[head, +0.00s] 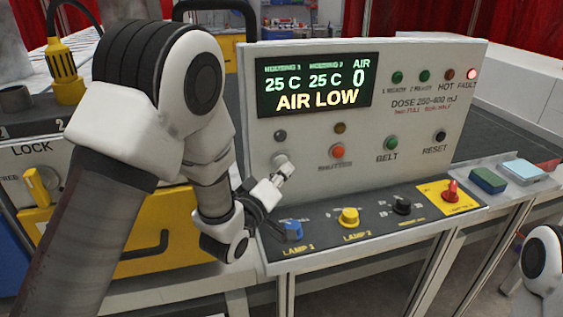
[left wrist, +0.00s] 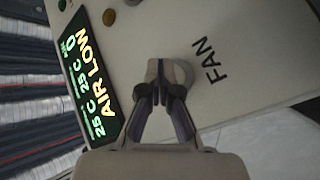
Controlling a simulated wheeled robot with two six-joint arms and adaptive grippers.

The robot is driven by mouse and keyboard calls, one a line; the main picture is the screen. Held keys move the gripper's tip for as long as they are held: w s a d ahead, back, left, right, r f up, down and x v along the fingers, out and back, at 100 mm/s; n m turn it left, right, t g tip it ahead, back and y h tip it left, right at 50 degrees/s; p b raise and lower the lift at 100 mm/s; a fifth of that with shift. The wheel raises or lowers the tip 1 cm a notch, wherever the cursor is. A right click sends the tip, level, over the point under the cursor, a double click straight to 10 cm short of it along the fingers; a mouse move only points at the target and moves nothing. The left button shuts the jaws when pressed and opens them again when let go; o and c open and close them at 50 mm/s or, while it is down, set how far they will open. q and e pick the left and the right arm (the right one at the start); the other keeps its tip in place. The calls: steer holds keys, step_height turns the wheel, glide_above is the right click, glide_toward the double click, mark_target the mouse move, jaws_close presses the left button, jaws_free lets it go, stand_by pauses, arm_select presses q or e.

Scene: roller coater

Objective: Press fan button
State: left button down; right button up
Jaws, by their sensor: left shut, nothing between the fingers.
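The fan button (head: 279,159) is a pale round button on the upright control panel (head: 430,75), below the display's left part. In the left wrist view the fan button (left wrist: 184,72) shows behind my fingertips, next to the FAN lettering (left wrist: 209,60). My left gripper (head: 285,171) is shut and empty, with its tips at the button in the head view; it also shows in the left wrist view (left wrist: 160,88). I cannot tell whether the tips touch the button. The gripper hides part of it. My right gripper is out of view.
The display (head: 315,85) reads AIR 0 and AIR LOW. The red FAULT lamp (head: 471,74) is lit. An orange button (head: 337,151), BELT button (head: 391,143) and RESET button (head: 440,135) are to the right. Blue (head: 292,230) and yellow knobs (head: 349,217) stand below.

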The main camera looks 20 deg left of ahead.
arm_select(q)
steer(key=shift+w, duration=0.1)
steer(key=shift+w+a, duration=0.25)
stand_by(0.3)
steer(key=shift+w+a, duration=0.2)
steer(key=shift+w, duration=0.15)
stand_by(0.7)
steer(key=shift+s, duration=0.1)
steer(key=shift+s+d+b, duration=0.3)
steer(key=shift+s+d, duration=0.15)
steer(key=shift+s, duration=0.2)
steer(key=s+d, duration=0.1)
steer(key=s, duration=0.1)
steer(key=s+d, duration=0.1)
steer(key=s, duration=0.1)
steer(key=shift+d, duration=0.4)
stand_by(0.6)
